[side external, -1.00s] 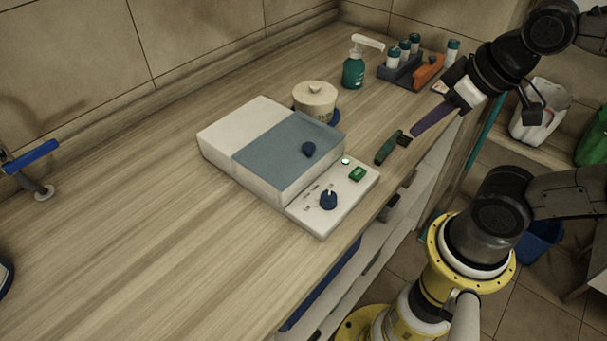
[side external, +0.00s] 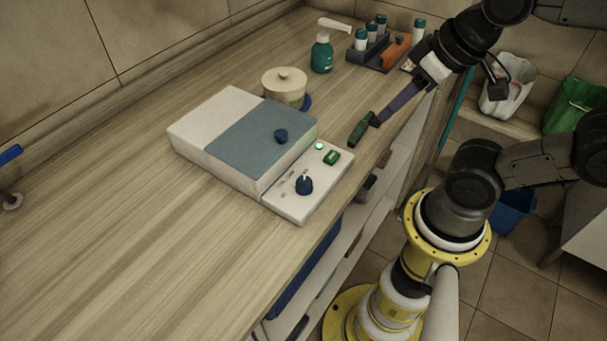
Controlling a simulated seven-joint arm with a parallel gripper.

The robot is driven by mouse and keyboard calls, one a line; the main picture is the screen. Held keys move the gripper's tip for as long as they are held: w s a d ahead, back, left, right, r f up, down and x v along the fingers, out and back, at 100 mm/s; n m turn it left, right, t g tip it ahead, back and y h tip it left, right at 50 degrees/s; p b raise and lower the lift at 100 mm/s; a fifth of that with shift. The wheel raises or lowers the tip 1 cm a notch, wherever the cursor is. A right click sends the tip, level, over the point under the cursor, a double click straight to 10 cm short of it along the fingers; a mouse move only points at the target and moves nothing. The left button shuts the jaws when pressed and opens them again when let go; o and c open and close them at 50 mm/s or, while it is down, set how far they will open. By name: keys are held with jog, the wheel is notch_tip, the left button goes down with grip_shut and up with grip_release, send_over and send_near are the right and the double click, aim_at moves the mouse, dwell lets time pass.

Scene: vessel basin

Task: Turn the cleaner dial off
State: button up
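The cleaner (side external: 215,125) is a white box with a grey-blue lid (side external: 262,140) on the wooden counter. A green light (side external: 319,146) glows near a green switch (side external: 332,157). My gripper (side external: 422,84) is above the counter's right edge, up and right of the panel and clear of the dial. A purple strip (side external: 400,103) extends from its end; I cannot tell whether it is gripped.
Behind the cleaner stand a cream lidded pot (side external: 284,88), a teal pump bottle (side external: 321,55) and a rack (side external: 372,62) of vials.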

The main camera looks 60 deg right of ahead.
jog(key=o, duration=0.4)
jog(key=r+m, duration=0.1)
jog(key=w+r+m, duration=0.1)
jog(key=a+r+m+g, duration=0.1)
jog(key=shift+w+r, duration=0.1)
jog(key=shift+w, duration=0.25)
jog(key=g, duration=0.4)
send_over(304, 181)
notch_tip(304, 181, down, 14)
jog(key=shift+f, duration=0.1)
grip_shut()
